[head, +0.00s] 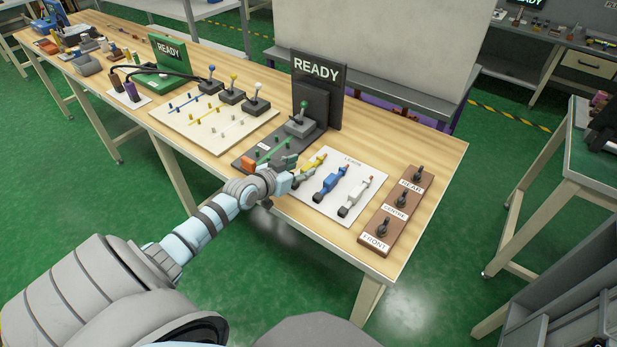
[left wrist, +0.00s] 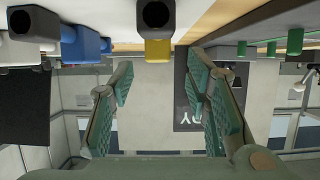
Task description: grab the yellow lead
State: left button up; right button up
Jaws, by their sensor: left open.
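The yellow lead (head: 313,163) lies on the white board (head: 326,213), at the left end of a row of leads. My left gripper (head: 288,177) is just left of its near end in the head view. In the left wrist view the yellow lead (left wrist: 158,50) shows its dark round end at the top middle. My left gripper (left wrist: 160,100) has its fingers wide apart there, with nothing between them. The lead appears beyond the fingertips, apart from them. My right gripper is not in view.
A blue lead (head: 329,181) and a white lead (head: 355,196) lie to the right. A brown block with dark levers (head: 396,213) stands at the table's right end. A dark base with a green-knobbed lever (head: 301,121) and a READY panel (head: 318,75) stands behind the gripper.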

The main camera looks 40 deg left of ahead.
aim_at(309, 164)
pick_arm(q)
jog(key=b+x, duration=0.2)
jog(key=x, duration=0.2)
jog(key=shift+w+d+f+b, duration=0.1)
jog(key=shift+f+b, duration=0.1)
jog(key=shift+b, duration=0.15)
jog(key=shift+w+f, duration=0.1)
jog(key=shift+w, duration=0.25)
grip_shut()
